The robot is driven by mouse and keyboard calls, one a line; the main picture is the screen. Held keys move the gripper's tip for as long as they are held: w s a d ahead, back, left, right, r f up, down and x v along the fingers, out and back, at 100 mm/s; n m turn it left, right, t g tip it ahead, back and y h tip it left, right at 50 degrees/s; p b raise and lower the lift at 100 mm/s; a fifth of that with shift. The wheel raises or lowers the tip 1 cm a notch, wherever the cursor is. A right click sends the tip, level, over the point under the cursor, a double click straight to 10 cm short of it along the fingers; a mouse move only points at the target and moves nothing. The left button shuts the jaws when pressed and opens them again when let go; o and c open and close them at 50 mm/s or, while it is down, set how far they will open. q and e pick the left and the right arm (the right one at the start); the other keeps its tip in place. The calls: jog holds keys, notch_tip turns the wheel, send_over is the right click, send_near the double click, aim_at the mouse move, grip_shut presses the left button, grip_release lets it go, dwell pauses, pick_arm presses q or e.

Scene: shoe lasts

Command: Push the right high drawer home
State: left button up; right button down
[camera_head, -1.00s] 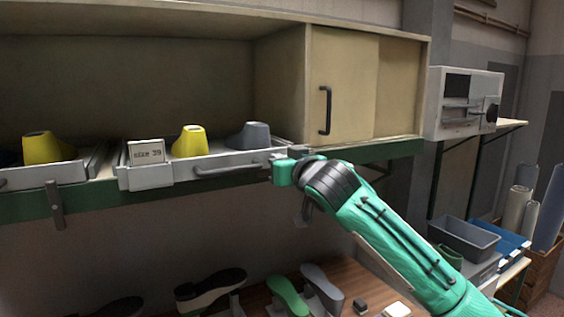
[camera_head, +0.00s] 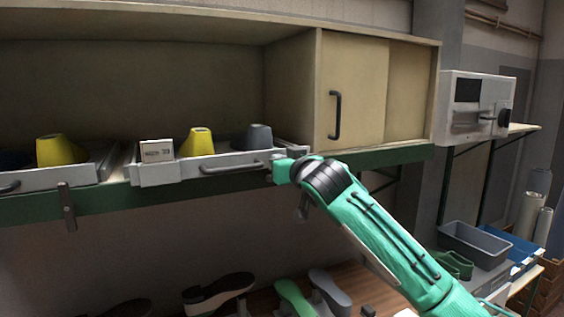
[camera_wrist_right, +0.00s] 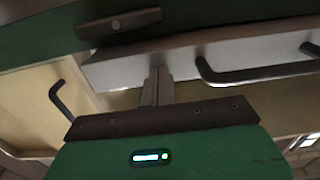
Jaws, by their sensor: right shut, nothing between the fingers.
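The right high drawer (camera_head: 186,172) stands partly out of the shelf in the head view. It has a pale grey front, a dark bar handle (camera_head: 231,168) and a size sign (camera_head: 157,151). A yellow last (camera_head: 200,142) and a grey last (camera_head: 259,137) sit in it. My right gripper (camera_head: 277,166) is shut and empty at the right end of the drawer front. In the wrist view the closed fingers (camera_wrist_right: 158,88) reach up to the drawer front (camera_wrist_right: 185,58), beside its handle (camera_wrist_right: 255,73); contact looks likely but is hard to confirm. My left gripper is out of view.
A second drawer (camera_head: 85,175) with a yellow last (camera_head: 62,150) is to the left. A cabinet sliding door (camera_head: 352,85) with a dark handle is right of the drawer. Shoes and lasts (camera_head: 295,299) lie on a bench below. A grey bin (camera_head: 474,243) is at right.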

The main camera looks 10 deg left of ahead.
jog(key=shift+x, duration=2.3)
jog(key=shift+s+d+f+b, duration=0.2)
jog(key=shift+s+d+b, duration=0.15)
jog(key=shift+s+b, duration=0.1)
jog(key=b+v, duration=0.4)
jog(key=v, duration=0.9)
jog(key=shift+r+b, duration=0.2)
jog(key=shift+b, duration=0.1)
